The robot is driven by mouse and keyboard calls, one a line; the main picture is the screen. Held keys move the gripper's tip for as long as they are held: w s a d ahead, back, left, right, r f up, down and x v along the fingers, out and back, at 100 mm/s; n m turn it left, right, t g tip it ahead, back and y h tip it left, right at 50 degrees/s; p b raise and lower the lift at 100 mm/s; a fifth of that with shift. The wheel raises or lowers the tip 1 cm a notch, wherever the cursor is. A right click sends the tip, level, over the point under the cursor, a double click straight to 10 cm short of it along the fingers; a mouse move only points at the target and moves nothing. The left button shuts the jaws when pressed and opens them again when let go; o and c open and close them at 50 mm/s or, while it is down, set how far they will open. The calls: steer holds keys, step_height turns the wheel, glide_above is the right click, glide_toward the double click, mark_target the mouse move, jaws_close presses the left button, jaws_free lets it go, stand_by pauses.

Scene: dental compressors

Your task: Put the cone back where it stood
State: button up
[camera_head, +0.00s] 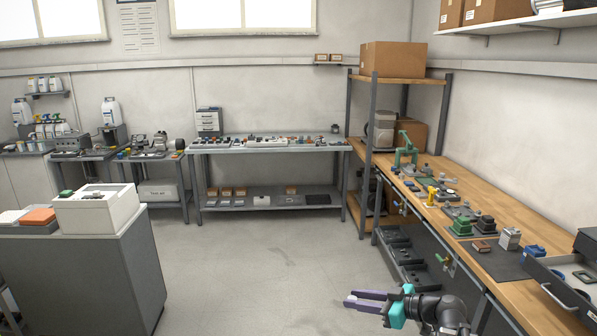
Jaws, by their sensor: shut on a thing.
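My gripper (352,301) is at the lower middle right, over the open floor and left of the wooden workbench. Its purple fingers point left and are shut on a small pale thing (349,298), of which only a bit shows at the fingertips. I cannot tell from its shape whether it is the cone. No other cone can be made out for certain; parts on the benches are too small to tell.
A grey table (205,149) stands at the back. A grey cabinet (95,275) stands left. The middle floor is clear.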

steer(key=shift+f+b, duration=1.05)
steer(key=shift+f, duration=0.4)
steer(key=shift+d, duration=0.15)
steer(key=shift+r, duration=0.15)
step_height(320, 180, up, 5)
steer(key=p, duration=0.5)
steer(key=shift+d, duration=0.1)
stand_by(0.3)
